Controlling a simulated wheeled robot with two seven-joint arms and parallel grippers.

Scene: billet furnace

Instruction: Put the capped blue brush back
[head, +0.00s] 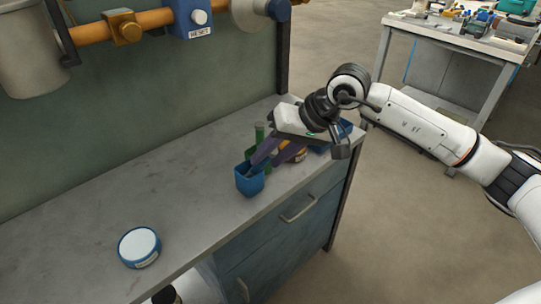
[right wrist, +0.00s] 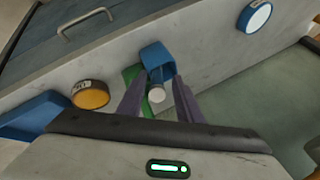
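A blue cup (head: 249,181) stands near the front edge of the grey bench; the right wrist view also shows it (right wrist: 155,54). A small round whitish end (right wrist: 157,94) shows between my right fingers in the wrist view, close to the cup. I cannot tell whether it is the brush's cap. My right gripper (head: 268,157) points down at the cup from the right. Its two purple fingers stand apart, with gaps beside the whitish end (right wrist: 159,80). No blue brush can be made out clearly. My left gripper is out of view.
A green item (head: 259,132) stands behind the cup. A yellow-topped jar (right wrist: 90,95) and a blue bin (right wrist: 34,112) are beside it. A white-topped blue tin (head: 139,246) sits at the bench's front left. The bench's left part is clear. Pipes run above.

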